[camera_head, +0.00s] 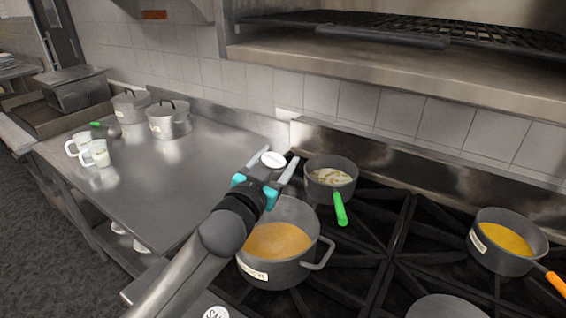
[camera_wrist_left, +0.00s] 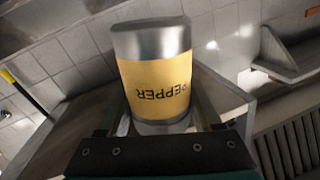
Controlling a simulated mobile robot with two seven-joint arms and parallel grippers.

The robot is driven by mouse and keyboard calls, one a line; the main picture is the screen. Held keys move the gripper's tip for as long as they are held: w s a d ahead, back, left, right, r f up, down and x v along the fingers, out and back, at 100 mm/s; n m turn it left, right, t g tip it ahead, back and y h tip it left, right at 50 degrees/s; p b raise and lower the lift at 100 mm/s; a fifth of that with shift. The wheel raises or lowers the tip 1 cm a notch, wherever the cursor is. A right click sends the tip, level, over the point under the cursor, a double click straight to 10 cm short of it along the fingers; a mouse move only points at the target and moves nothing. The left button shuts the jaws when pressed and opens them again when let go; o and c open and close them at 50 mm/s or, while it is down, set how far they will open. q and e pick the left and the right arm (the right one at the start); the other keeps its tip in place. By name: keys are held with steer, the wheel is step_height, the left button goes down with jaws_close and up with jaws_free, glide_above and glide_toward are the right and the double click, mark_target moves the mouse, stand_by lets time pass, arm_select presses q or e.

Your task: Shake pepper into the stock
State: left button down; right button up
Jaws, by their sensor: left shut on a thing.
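My left gripper (camera_head: 271,170) is shut on the pepper shaker. It is in the air near the back rim of a large grey pot. In the head view only a pale round end of the pepper shaker (camera_head: 273,160) shows between the fingers. The left wrist view shows its yellow body with the word PEPPER (camera_wrist_left: 155,88), upside down in that picture, and a metal end. The large pot (camera_head: 277,275) holds orange-brown liquid (camera_head: 278,241), partly hidden by my left arm. Its label is not fully readable, so I cannot confirm it is the stock. My right gripper is not in view.
A green-handled saucepan (camera_head: 331,172) with pale contents stands behind the large pot. An orange-handled saucepan (camera_head: 505,250) with yellow liquid is at right on the black stove (camera_head: 385,250). White mugs (camera_head: 96,153) and lidded pots (camera_head: 168,122) stand on the steel counter (camera_head: 190,170).

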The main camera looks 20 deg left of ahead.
arm_select(q)
steer(key=m+p, duration=0.2)
steer(key=m, duration=0.4)
steer(key=a+r+m+p, duration=0.1)
steer(key=m+p, duration=0.1)
steer(key=m, duration=0.5)
steer(key=m+p, duration=0.2)
steer(key=m, duration=0.4)
steer(key=shift+a+r+m, duration=0.3)
steer(key=shift+r, duration=0.1)
